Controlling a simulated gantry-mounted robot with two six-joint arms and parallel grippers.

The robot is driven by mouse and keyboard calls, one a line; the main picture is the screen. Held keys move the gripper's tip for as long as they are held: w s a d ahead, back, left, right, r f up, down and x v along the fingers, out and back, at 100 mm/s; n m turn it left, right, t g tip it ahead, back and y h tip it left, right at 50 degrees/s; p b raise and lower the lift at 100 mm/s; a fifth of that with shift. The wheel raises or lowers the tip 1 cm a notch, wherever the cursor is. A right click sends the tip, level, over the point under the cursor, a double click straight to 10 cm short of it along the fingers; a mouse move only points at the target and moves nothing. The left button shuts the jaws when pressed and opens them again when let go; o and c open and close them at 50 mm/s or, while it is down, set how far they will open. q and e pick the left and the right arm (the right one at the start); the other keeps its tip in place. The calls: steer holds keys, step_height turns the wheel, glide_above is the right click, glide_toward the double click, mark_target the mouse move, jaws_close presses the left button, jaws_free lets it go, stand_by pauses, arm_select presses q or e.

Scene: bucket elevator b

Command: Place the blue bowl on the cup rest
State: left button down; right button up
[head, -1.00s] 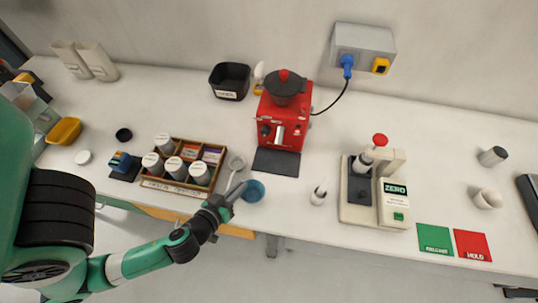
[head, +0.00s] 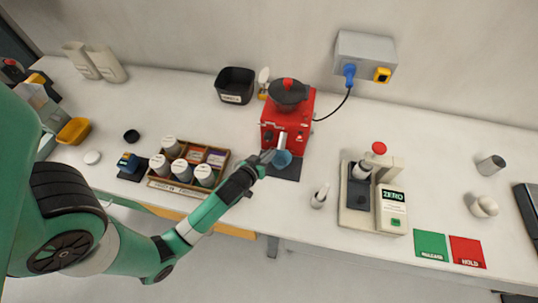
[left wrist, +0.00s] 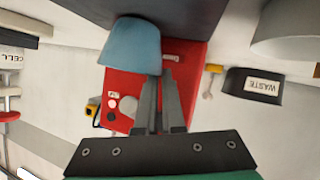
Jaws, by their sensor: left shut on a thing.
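The blue bowl (head: 283,159) is held at its rim by my left gripper (head: 270,157), which is shut on it. The bowl is in front of the red machine (head: 285,124) and overlaps the dark flat plate (head: 291,174) at its foot, which looks like the cup rest. I cannot tell whether the bowl touches the plate. In the left wrist view the bowl (left wrist: 130,46) sits at the tips of my left fingers (left wrist: 160,98), against the red machine (left wrist: 190,72). My right gripper is not in view.
A wooden rack of jars (head: 188,165) stands left of my left gripper. A black waste bin (head: 235,85) is behind left. A cable runs from the machine to a wall box (head: 364,54).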

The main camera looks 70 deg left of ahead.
arm_select(q)
steer(key=shift+s+d+f, duration=0.15)
steer(key=shift+f, duration=0.1)
steer(key=c, duration=1)
jaws_free()
steer(key=v, duration=1.2)
steer(key=shift+p, duration=0.45)
